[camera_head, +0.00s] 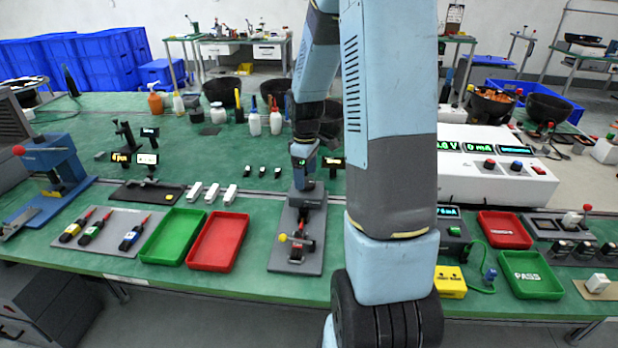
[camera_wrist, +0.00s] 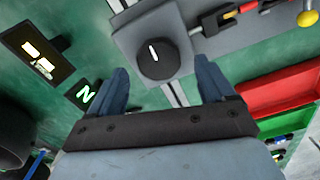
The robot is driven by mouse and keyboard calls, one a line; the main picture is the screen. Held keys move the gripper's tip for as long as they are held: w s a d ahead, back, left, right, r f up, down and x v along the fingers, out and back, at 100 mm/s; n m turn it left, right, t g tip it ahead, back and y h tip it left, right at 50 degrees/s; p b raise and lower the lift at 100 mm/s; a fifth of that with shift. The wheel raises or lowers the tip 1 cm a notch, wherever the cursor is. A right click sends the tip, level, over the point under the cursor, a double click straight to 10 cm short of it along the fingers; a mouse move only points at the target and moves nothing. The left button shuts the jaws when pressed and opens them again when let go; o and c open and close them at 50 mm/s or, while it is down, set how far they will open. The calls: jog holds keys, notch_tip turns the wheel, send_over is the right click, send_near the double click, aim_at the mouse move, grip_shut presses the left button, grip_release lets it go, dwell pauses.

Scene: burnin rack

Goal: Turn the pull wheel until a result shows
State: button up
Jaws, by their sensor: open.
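The pull wheel, a round black knob with a white mark (camera_wrist: 158,58), sits on a grey block of the pull fixture at the top middle of the wrist view. My gripper (camera_wrist: 163,82) is open, its two blue fingers apart on either side of the near edge of the wheel, with nothing held. I cannot tell whether they touch it. In the head view my gripper (camera_head: 303,163) is above the back end of the grey pull fixture (camera_head: 283,260), and the wheel is not clear there. A dark display with pale, unreadable marks (camera_wrist: 38,56) stands at left in the wrist view.
A small display with a green sign (camera_wrist: 84,96) is beside the left finger. A red tray (camera_head: 218,241) and a green tray (camera_head: 172,237) lie left of the fixture. A power supply (camera_head: 495,180) stands to the right. Small black parts lie behind the trays.

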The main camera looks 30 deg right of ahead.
jog(key=shift+f, duration=1.1)
jog(key=shift+c, duration=0.3)
